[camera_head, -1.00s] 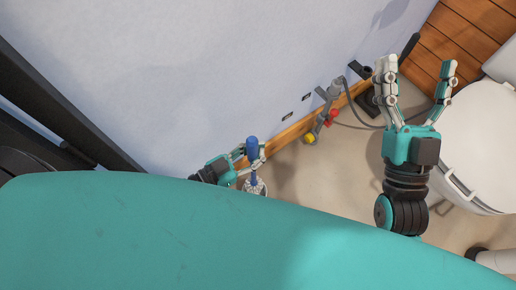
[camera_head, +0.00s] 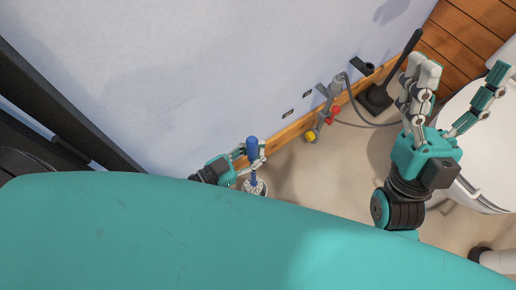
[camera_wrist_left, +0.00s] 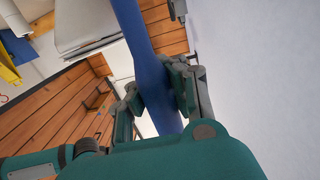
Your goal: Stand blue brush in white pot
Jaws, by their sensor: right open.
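The blue brush (camera_head: 252,150) stands roughly upright in the head view, its handle up, between the fingers of my left gripper (camera_head: 251,160). In the left wrist view the blue handle (camera_wrist_left: 150,70) runs between the gripper's fingers (camera_wrist_left: 155,100), which are closed around it. A small white round thing (camera_head: 262,188), apparently the white pot, shows at the brush's lower end, partly hidden by my teal body. I cannot tell whether the brush is inside it or above it. My right gripper (camera_head: 457,105) is open and empty, high at the right, far from the brush.
A pale wall and wooden skirting (camera_head: 290,133) run close behind the left gripper. Pipe fittings with a yellow cap (camera_head: 311,135) and red valve (camera_head: 333,115) stick out there. A black brush in a black holder (camera_head: 377,99) and a white toilet (camera_head: 490,150) are at the right.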

